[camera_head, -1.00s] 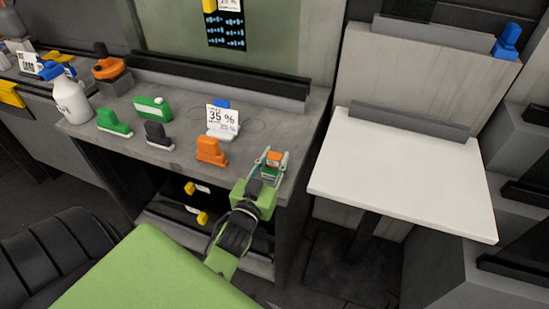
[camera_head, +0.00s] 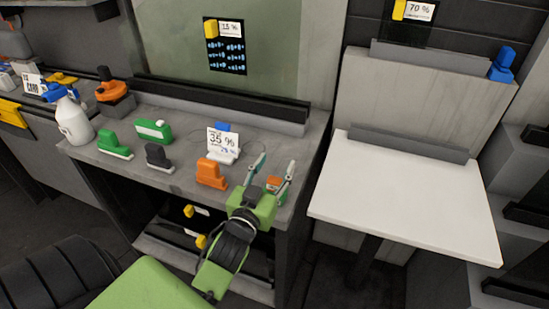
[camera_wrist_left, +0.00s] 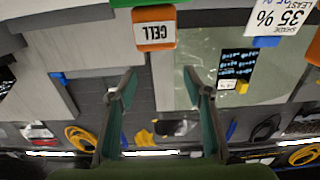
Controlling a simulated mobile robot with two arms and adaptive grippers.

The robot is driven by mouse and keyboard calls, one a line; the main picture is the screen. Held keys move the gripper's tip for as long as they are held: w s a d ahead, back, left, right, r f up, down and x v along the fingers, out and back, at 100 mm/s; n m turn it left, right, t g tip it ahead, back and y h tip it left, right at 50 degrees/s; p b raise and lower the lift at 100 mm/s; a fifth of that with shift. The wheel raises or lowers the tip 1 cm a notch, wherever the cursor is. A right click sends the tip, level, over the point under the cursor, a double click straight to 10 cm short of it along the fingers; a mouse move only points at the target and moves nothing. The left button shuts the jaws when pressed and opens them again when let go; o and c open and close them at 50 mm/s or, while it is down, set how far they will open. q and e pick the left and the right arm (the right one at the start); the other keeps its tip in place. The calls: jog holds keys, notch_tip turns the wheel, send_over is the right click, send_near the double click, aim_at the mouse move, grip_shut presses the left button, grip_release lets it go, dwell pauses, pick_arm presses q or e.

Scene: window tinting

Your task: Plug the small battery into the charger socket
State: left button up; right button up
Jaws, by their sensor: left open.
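A small orange battery with a green part (camera_head: 273,184) stands near the right end of the grey workbench, partly hidden behind my left gripper. In the left wrist view it bears a white CELL label (camera_wrist_left: 154,32) and lies beyond the fingertips, apart from them. My left gripper (camera_head: 276,165) is open and empty, with fingers spread above the battery and tilted up toward the wall. Its fingers also show in the wrist view (camera_wrist_left: 160,82). I cannot tell for sure which thing is the charger socket; an orange piece sits on a grey block (camera_head: 114,97) at the left.
An orange tool (camera_head: 211,174), a black one (camera_head: 158,156), green ones (camera_head: 114,146) and a 35 % sign (camera_head: 223,141) stand on the bench (camera_head: 185,178). A white spray bottle (camera_head: 73,122) stands left. A bare white table (camera_head: 400,195) is at the right, across a gap.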

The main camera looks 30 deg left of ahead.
aim_at(274, 179)
pick_arm(q)
jog(key=shift+r, duration=1.95)
